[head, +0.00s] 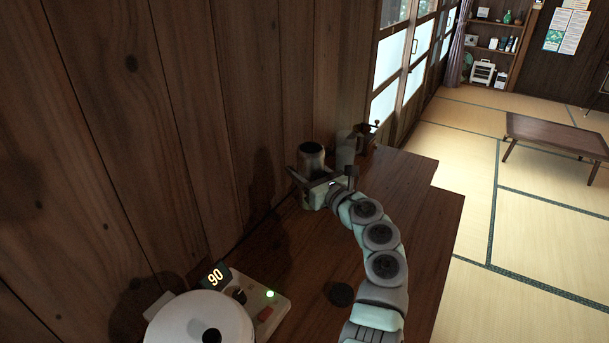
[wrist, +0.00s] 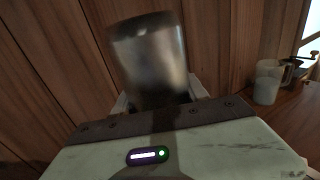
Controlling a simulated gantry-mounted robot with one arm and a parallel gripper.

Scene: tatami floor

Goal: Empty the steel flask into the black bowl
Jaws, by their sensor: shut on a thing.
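The steel flask (head: 312,157) is a grey metal cylinder near the wooden wall, at the far part of the dark wooden counter. It looks about upright in the head view, and its open top shows. My gripper (head: 313,184) is shut around the flask below its rim. In the wrist view the flask (wrist: 150,62) stands up between the two fingers, and its lower part is hidden behind my gripper. I cannot tell whether its base touches the counter, and its contents do not show. I cannot make out a black bowl in either view.
A pale translucent cup (head: 345,148) and a hand grinder (head: 368,135) stand just beyond the flask. A small dark disc (head: 341,293) lies on the counter (head: 415,215). A white-topped appliance (head: 200,322) with a display reading 90 is nearest. The wooden wall (head: 150,120) borders the left.

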